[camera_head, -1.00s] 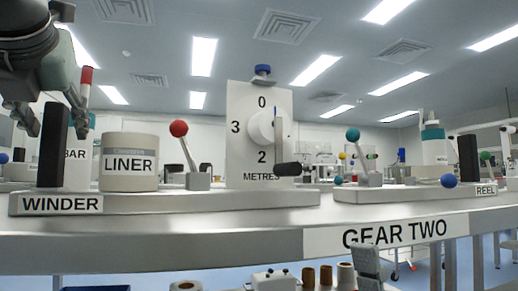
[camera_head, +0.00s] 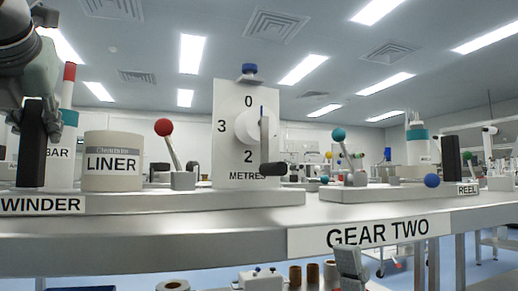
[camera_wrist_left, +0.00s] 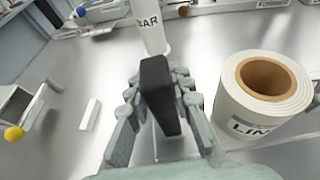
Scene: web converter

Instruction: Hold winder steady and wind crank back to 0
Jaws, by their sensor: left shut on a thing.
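The winder (camera_head: 42,205) is a light grey base at the left, with a white dial board (camera_head: 232,100) at its right end. The board shows 0, 3 and 2; the crank covers the place opposite 3. The crank (camera_head: 265,140) hangs down from the white hub, with its black handle (camera_head: 272,169) low, near the 2. My left gripper (camera_head: 36,108) is shut on the upright black post (camera_head: 32,160) at the base's left end. In the left wrist view, its fingers (camera_wrist_left: 158,88) lie on both sides of the black post (camera_wrist_left: 157,75).
A LINER roll (camera_head: 112,165) and a white BAR post (camera_head: 66,120) with a red tip stand close to my left gripper. A red-knobbed lever (camera_head: 164,128) stands between roll and dial. The REEL base (camera_head: 385,192), with a teal-knobbed lever (camera_head: 338,135), is at the right.

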